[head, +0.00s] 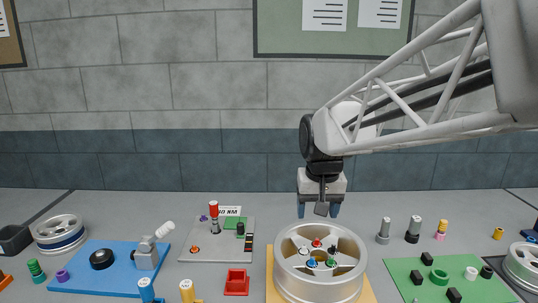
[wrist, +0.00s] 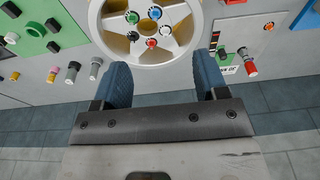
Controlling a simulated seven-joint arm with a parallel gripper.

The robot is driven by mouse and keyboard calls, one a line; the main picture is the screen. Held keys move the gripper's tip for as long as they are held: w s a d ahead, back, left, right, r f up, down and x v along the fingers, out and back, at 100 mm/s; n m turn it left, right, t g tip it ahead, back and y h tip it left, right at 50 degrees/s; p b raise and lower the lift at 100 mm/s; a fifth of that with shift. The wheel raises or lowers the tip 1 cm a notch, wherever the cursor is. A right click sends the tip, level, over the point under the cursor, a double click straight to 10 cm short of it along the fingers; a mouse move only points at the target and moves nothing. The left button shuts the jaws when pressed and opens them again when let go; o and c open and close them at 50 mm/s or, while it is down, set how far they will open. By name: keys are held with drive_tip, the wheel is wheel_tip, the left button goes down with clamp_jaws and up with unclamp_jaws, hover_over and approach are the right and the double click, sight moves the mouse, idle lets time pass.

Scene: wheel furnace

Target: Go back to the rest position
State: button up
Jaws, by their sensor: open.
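My gripper (head: 319,207) hangs from the arm behind the silver wheel in the head view, above the table's far side. In the wrist view my gripper (wrist: 158,80) shows two blue fingers spread apart, with nothing between them. The silver wheel (head: 290,283) lies on a tan board (head: 368,295) at the front centre, with several coloured nuts around its hub. The wheel (wrist: 104,38) also shows beyond the fingertips in the wrist view, and the gripper looks apart from it.
A green board (head: 415,270) with black and white pieces is at right. A blue board (head: 120,248) and a grey panel (head: 190,257) are at left. A red tray (head: 237,282) sits left of the wheel. Several small cylindrical pieces stand behind the green board.

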drive_tip(key=s+d+f, duration=0.2)
drive_tip(key=s, duration=0.5)
drive_tip(key=s+d+f, duration=0.2)
drive_tip(key=s+d, duration=0.1)
drive_tip(key=s, duration=0.5)
drive_tip(key=s+d+f, duration=0.2)
drive_tip(key=s, duration=0.6)
drive_tip(key=shift+d+f+t, duration=0.3)
drive_tip(key=shift+f+t, duration=0.1)
